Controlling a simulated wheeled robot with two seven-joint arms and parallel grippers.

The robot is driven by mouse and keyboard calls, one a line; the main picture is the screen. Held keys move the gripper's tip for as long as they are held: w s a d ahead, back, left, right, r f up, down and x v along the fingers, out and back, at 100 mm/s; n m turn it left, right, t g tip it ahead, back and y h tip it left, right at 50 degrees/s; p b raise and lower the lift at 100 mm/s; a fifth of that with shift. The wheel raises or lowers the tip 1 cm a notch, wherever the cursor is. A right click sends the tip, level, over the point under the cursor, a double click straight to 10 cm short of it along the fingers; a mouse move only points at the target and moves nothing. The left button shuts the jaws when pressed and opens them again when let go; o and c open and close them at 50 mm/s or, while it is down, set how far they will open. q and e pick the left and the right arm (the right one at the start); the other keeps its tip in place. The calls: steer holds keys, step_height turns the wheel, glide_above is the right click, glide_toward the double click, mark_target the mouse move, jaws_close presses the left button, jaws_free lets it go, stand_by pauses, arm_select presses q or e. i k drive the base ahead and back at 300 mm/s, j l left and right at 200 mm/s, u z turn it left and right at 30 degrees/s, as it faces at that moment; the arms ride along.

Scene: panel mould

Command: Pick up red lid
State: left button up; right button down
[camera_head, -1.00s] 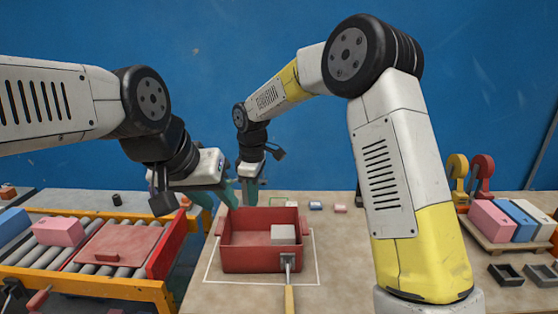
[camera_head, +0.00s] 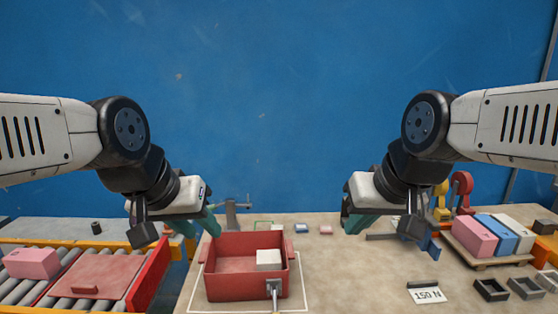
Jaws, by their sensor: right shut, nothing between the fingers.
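The red lid (camera_head: 98,274) is a flat red panel with a small front handle. It lies on the roller conveyor at the lower left. The open red box (camera_head: 240,289) stands on the table at the lower middle, with a white block (camera_head: 268,260) inside it. My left gripper (camera_head: 203,227) is near the box's back left corner, right of and beyond the lid. Its teal fingers look apart, with nothing seen between them. My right gripper (camera_head: 352,222) is shut and empty above the table, right of the box. Neither gripper touches the lid.
A pink block (camera_head: 32,263) lies on the conveyor left of the lid. A red side wall (camera_head: 150,275) stands at the conveyor's right edge. At the right are a pallet of coloured blocks (camera_head: 475,238), black trays (camera_head: 490,290) and a "150 N" card (camera_head: 427,295).

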mark_target(103, 277)
steer(key=j+u, duration=0.1)
steer(key=u, duration=1.45)
steer(key=i+j+u, duration=0.25)
steer(key=i+j, duration=0.3)
